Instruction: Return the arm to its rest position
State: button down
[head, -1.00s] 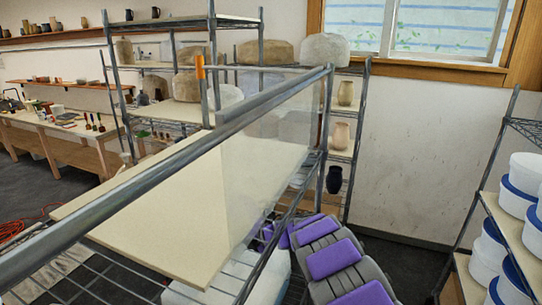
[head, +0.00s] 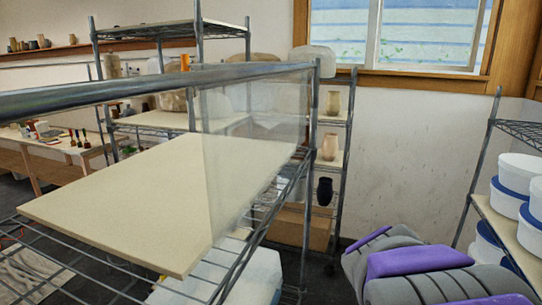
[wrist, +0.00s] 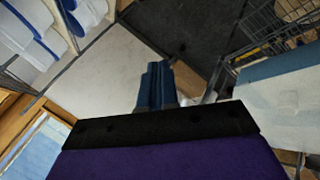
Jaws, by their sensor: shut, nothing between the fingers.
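My arm, grey with purple panels, shows at the lower right of the head view, to the right of the wire rack. Its end is out of that view. In the wrist view my gripper (wrist: 156,72) shows as two blue fingers lying close together in front of the black and purple wrist. The fingers are shut with nothing between them. They appear clear of the shelves and point toward the wall and the dark floor.
A wire rack with a pale board (head: 150,195) and a clear panel (head: 255,150) stands close at left and centre. White tubs with blue bands (head: 515,185) fill a shelf at right. A shelf with vases (head: 330,147) stands behind. Some wall is bare.

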jog(key=s+a+f+m+g+y+b, duration=0.1)
jog(key=s+a+f+g, duration=0.1)
jog(key=s, duration=0.7)
jog(key=s+a+f+m+g+y+b, duration=0.1)
jog(key=s+a+f+m+g+y, duration=0.1)
jog(key=s, duration=0.8)
jog(key=s+a+f+m+g+y+b, duration=0.1)
jog(key=s+a+f+g+y, duration=0.1)
jog(key=s+a+f, duration=0.4)
jog(key=s+a+g, duration=0.1)
jog(key=s, duration=0.3)
jog(key=shift+s+a, duration=0.15)
jog(key=shift+a, duration=0.2)
